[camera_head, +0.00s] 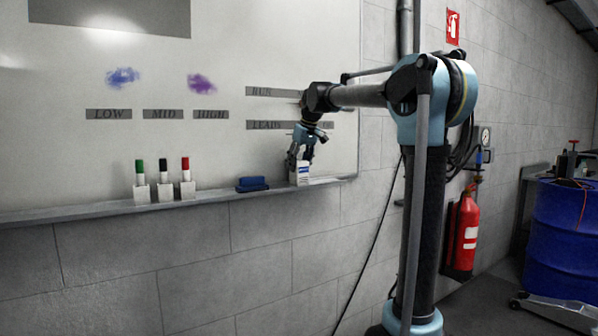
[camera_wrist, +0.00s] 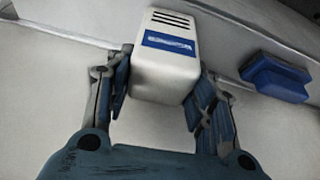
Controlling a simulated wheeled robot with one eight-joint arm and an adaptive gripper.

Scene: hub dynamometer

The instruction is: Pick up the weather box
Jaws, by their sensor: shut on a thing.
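The weather box is a small white box (camera_head: 301,172) with a blue label, at the right end of the ledge under the whiteboard. In the wrist view the white box (camera_wrist: 165,65) shows dark slots at its top and the blue label on its face. My gripper (camera_head: 300,155) reaches it from above, and in the wrist view my gripper (camera_wrist: 160,95) has one finger on each side of it. The gripper is shut on the box. The box's base is at the ledge in the head view; I cannot tell whether it touches.
A blue eraser (camera_head: 252,184) lies on the ledge (camera_head: 100,211) left of the box; it also shows in the wrist view (camera_wrist: 275,77). Green, black and red markers (camera_head: 164,180) stand in white holders further left. A fire extinguisher (camera_head: 462,235) and a blue drum (camera_head: 562,235) stand at the right.

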